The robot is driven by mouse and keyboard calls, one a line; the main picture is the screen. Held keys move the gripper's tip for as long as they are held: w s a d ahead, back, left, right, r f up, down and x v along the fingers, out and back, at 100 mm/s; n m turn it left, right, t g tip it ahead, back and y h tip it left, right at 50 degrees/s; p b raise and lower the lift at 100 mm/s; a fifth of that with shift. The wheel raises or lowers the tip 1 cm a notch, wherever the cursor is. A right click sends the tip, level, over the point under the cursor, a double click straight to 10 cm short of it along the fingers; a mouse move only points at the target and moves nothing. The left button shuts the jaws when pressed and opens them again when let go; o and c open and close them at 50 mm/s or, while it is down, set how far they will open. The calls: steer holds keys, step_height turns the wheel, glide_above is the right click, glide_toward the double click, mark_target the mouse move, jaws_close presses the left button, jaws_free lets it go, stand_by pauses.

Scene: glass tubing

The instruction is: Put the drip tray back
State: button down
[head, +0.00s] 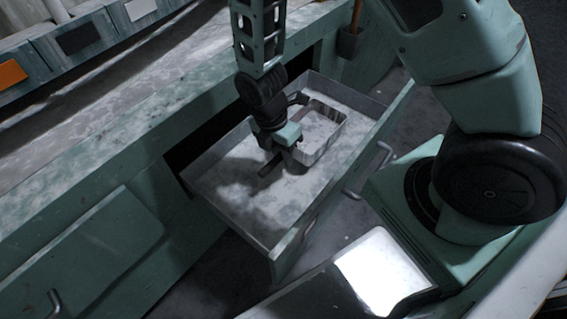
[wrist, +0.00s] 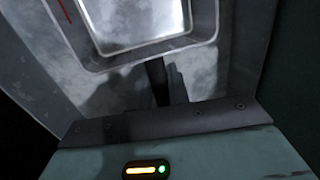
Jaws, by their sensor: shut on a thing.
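The drip tray (head: 326,149) is a small grey rectangular tray with a raised rim, inside the open drawer in the head view. My gripper (head: 291,147) is at the tray's left side, inside the drawer, and is shut on its edge. In the wrist view the tray's rim (wrist: 150,53) fills the top, with a dark finger (wrist: 158,80) against its near side. The other finger's contact is hidden. I cannot tell whether the tray rests on the drawer floor or hangs slightly above it.
The drawer (head: 225,219) is pulled out from a green bench (head: 100,185), with walls all round and bare floor at its left and near end. An orange-marked bin (head: 12,73) stands on the bench top.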

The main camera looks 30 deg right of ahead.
steer(key=x, duration=0.1)
steer(key=b+x, duration=0.1)
steer(key=x, duration=0.1)
steer(key=shift+w+a+f, duration=0.2)
steer(key=shift+w+f, duration=0.1)
steer(key=shift+f, duration=0.05)
steer(key=c, duration=1.3)
jaws_free()
steer(key=shift+c, duration=0.2)
steer(key=shift+r, duration=0.15)
steer(key=p+v, duration=0.4)
steer(key=v, duration=0.8)
steer(key=s+a+r+m+t+y, duration=0.1)
steer(key=s+a+r+m, duration=0.2)
steer(key=s+r+m, duration=0.4)
steer(key=s+a+r+m+t+y, duration=0.1)
steer(key=s+a+r+m, duration=0.3)
steer(key=s+r+m, duration=0.3)
step_height(320, 180, up, 4)
steer(key=shift+s+f, duration=0.25)
steer(key=shift+s, duration=0.7)
steer(key=shift+a, duration=0.1)
